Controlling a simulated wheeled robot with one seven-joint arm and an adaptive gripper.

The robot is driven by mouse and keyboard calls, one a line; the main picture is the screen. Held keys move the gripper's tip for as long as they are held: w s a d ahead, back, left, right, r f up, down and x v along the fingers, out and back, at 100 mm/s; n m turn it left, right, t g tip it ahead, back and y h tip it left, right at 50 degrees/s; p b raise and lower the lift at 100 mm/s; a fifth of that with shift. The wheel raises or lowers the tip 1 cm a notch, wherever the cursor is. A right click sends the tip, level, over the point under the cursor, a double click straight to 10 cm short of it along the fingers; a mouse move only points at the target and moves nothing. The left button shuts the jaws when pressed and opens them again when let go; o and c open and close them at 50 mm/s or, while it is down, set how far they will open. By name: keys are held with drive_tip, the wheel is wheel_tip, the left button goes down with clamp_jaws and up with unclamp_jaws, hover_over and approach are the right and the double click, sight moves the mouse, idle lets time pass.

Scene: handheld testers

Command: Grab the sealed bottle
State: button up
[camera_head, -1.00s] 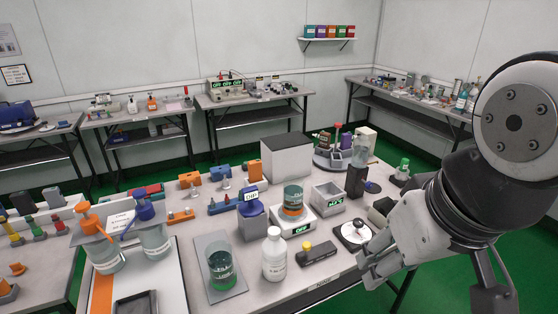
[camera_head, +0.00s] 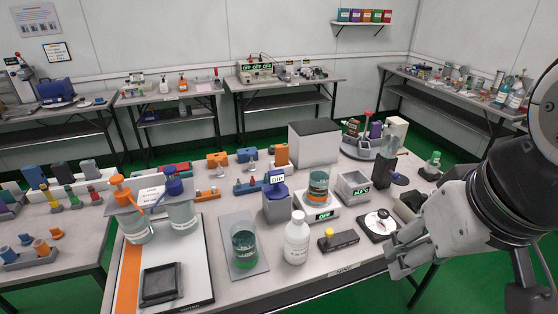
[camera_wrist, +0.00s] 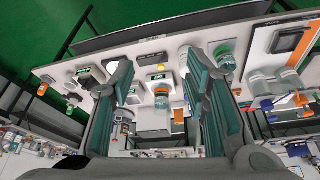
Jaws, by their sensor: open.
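My gripper (camera_head: 398,254) is at the right, beyond the table's front edge in the picture, apart from the bottle. In the wrist view my gripper (camera_wrist: 158,76) is open with nothing between its fingers, and the white bottle (camera_wrist: 184,57) is partly hidden by one finger.
Close to the bottle are a scale with a beaker (camera_head: 319,190) and a round dial device (camera_head: 380,224). Two pump-top bottles, one with an orange head (camera_head: 137,222), stand at the left. A clear bottle (camera_head: 388,147) stands on a dark block at the back right.

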drive_tip(key=o, duration=0.7)
drive_tip(key=shift+w, duration=0.2)
drive_tip(key=shift+o, duration=0.9)
drive_tip(key=w+n+p, duration=0.1)
drive_tip(key=w+n, duration=0.2)
drive_tip(key=w, duration=0.4)
drive_tip(key=shift+a+r+g+h+p, duration=0.2)
drive_tip(key=shift+g+h+p, duration=0.1)
drive_tip(key=shift+g+p, duration=0.1)
drive_tip(key=n+g+y+p, duration=0.1)
drive_tip(key=n+y+p, duration=0.4)
drive_tip(key=n, duration=0.4)
approach(304, 224)
drive_tip(key=x, duration=0.9)
drive_tip(key=shift+p+x, duration=0.3)
drive_tip(key=shift+x, duration=2.3)
